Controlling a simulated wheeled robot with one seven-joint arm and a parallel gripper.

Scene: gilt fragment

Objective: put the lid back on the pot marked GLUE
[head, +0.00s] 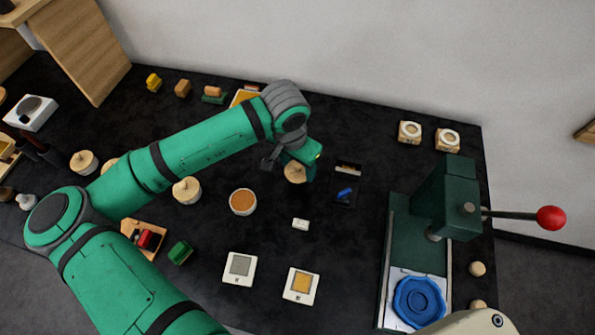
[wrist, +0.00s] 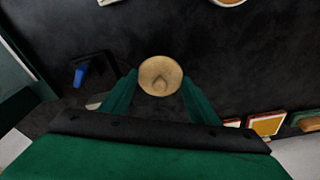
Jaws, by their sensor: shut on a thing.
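A round pale wooden lid (head: 293,173) with a knob is between the fingers of my gripper (head: 303,166). In the wrist view the lid (wrist: 160,72) sits between the two green fingers of my gripper (wrist: 159,84), which is shut on it. An open white pot (head: 243,209) with orange-brown contents stands on the dark table, left of and nearer than the lid. No GLUE marking is readable on it. A pot's edge (wrist: 228,2) also shows at the top of the wrist view. Whether the lid touches the table is unclear.
Lidded pots (head: 186,192) stand left of the open pot, partly behind my arm. A small white block (head: 300,224), a dark tray (head: 345,190) with a blue piece and two square tiles (head: 240,269) lie nearby. A green press (head: 445,205) with a red-knobbed lever stands right.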

